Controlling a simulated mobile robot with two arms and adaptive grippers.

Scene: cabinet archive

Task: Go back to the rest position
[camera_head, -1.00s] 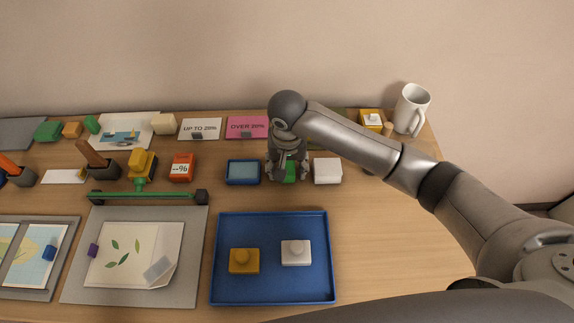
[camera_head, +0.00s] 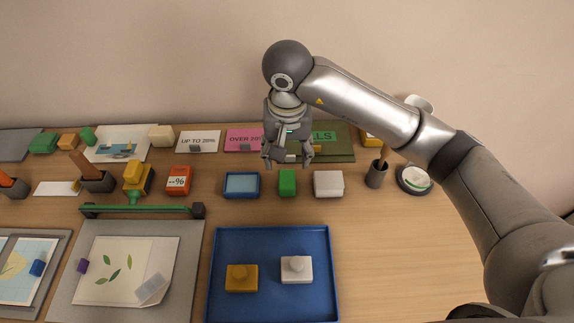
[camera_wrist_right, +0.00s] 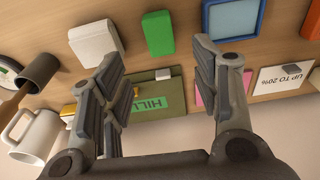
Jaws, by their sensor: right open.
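My right gripper (camera_head: 287,158) is open and empty, raised above the back of the table. In the head view it is just behind the green block (camera_head: 287,183), which stands apart from it between a blue-framed pad (camera_head: 241,185) and a white block (camera_head: 328,184). In the right wrist view the open fingers (camera_wrist_right: 160,85) have nothing between them but the view of the green block (camera_wrist_right: 158,33) and a green card reading "HILL" (camera_wrist_right: 140,111). My left gripper is not in view.
A blue tray (camera_head: 330,250) at the front holds a yellow and a white stamp-like block. A dark pen cup (camera_head: 377,175) and a round dish (camera_head: 414,180) stand at the right, under my right arm. A white mug (camera_wrist_right: 38,135) shows in the wrist view. Bare wood lies at right front.

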